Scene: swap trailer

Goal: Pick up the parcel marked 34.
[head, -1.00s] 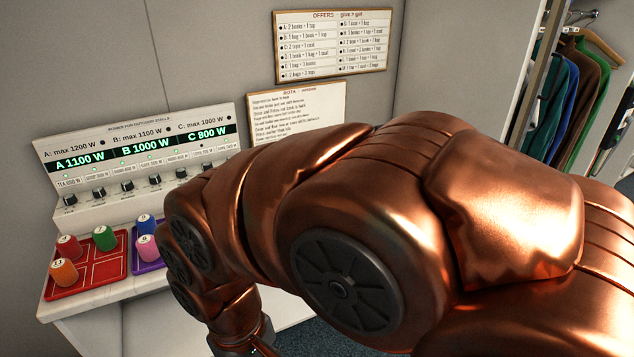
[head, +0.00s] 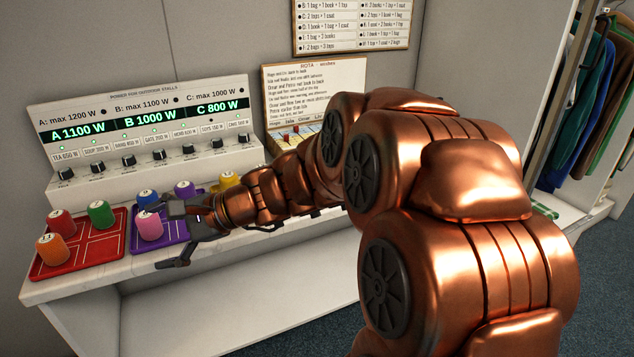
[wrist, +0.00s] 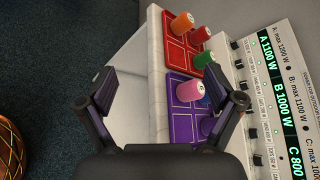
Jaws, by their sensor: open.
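I cannot make out any parcel marked 34 in these views. Several coloured numbered cylinders stand on the shelf; most of their numbers are too small to read. An orange one (head: 53,248), a red one (head: 61,223) and a green one (head: 101,213) stand on a red tray (head: 88,262). A pink one (head: 149,226) and a blue one (head: 147,201) stand on a purple tray (head: 172,232). My gripper (head: 172,236) is open and empty, over the front of the purple tray. In the wrist view, its fingers (wrist: 161,101) are wide apart, with shelf and purple tray beyond.
A power panel (head: 140,140) with knobs and green displays stands behind the trays. Purple (head: 184,189) and yellow (head: 229,180) cylinders stand near it. Notice boards (head: 314,95) are behind my arm. Clothes (head: 580,110) hang at right. The lower shelf (head: 240,310) looks bare.

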